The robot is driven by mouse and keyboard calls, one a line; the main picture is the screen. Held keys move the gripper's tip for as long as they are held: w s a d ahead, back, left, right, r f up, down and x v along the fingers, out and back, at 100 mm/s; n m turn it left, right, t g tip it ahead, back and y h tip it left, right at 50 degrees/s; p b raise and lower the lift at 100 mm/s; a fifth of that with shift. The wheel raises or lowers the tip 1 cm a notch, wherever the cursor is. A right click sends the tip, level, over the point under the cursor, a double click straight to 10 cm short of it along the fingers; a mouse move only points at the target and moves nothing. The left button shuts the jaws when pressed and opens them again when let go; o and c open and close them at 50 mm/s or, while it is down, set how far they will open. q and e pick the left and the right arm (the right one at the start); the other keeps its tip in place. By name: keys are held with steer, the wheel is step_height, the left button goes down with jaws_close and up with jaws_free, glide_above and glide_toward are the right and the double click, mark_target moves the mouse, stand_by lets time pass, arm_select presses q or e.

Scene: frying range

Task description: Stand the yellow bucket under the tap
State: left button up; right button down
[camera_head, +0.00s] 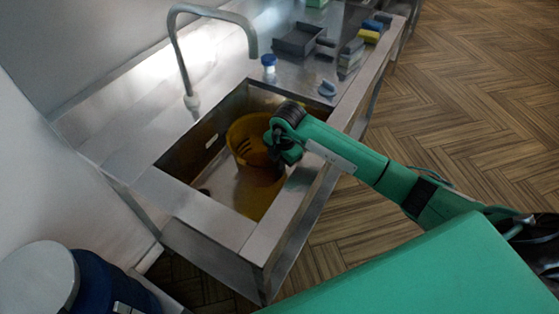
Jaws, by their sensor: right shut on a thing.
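The yellow bucket (246,135) is inside the sink basin (232,190), toward its right and far part. It looks upright or slightly tilted; I cannot tell whether its base touches the basin floor. My left gripper is not in view.
On the steel counter beyond the basin stand a small blue-topped bottle (269,66), a grey tray (299,40), a blue-grey item (327,88) and a yellow block (369,36). A blue bin with a grey lid (42,278) stands at lower left. The floor at right is clear.

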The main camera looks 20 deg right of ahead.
steer(key=shift+f, duration=0.1)
steer(key=c, duration=1.6)
jaws_free()
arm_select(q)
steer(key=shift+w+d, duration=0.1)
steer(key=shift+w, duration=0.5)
arm_select(e)
steer(key=shift+o, duration=0.2)
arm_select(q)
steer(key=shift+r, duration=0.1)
